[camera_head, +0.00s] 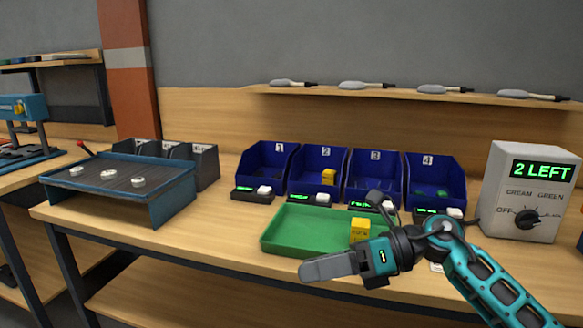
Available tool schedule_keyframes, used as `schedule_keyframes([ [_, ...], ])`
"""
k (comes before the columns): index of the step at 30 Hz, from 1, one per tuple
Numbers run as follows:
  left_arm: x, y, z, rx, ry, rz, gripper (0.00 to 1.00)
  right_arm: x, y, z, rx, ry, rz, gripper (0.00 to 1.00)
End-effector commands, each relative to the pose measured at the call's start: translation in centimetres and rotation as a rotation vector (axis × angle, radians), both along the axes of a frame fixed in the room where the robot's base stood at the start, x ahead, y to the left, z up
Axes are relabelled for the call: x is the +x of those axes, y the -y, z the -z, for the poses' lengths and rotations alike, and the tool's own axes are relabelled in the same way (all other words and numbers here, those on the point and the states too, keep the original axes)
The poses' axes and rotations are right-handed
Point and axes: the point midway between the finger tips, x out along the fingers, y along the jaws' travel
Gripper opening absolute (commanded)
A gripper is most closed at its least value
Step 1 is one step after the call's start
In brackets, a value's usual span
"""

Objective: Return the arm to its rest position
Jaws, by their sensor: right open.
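My right arm comes in from the lower right. Its gripper (312,270) points left, in front of and overlapping the front edge of the green tray (290,232) in the picture. The jaws are open and I see nothing between them. A yellow block (360,230) stands in the right part of the tray, just behind my gripper. My left gripper is not in view.
A control box (525,190) reading "2 LEFT" stands right. A slatted stand (120,182) with rings is left. Bench is clear between stand and tray.

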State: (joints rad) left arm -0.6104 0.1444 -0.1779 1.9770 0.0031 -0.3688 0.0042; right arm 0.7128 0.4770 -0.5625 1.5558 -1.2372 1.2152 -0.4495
Motion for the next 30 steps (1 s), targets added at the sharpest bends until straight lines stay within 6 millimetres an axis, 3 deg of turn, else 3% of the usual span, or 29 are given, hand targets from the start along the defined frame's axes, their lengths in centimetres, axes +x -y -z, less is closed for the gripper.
schedule_keyframes([
  [2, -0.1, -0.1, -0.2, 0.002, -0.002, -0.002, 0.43, -1.0, -1.3, 0.0, 0.196, -0.156, 0.073, 0.74],
  [5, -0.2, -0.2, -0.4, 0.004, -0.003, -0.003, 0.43, -1.3, -1.6, -0.1, 0.431, -0.370, 0.190, 0.74],
  [8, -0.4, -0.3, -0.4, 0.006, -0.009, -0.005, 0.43, -1.0, -0.4, 0.7, 0.648, -0.603, 0.330, 0.74],
  [11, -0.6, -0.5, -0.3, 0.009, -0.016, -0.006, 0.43, -0.7, 1.6, 2.7, 0.847, -0.854, 0.487, 0.74],
  [14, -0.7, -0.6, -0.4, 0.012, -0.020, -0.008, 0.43, -0.8, 4.3, 6.2, 1.030, -1.117, 0.661, 0.74],
  [17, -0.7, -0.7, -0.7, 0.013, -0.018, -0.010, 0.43, -2.1, 7.1, 11.0, 1.190, -1.385, 0.853, 0.74],
  [20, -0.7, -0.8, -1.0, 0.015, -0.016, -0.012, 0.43, -4.9, 9.7, 16.4, 1.331, -1.655, 1.057, 0.74],
  [24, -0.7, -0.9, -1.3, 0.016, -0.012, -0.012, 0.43, -10.5, 12.2, 23.1, 1.472, -1.977, 1.321, 0.74],
  [27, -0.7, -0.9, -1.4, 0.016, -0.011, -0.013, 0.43, -13.9, 13.0, 26.1, 1.530, -2.131, 1.455, 0.74],
  [30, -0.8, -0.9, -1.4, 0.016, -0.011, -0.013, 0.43, -16.2, 13.3, 27.6, 1.558, -2.219, 1.537, 0.74],
])
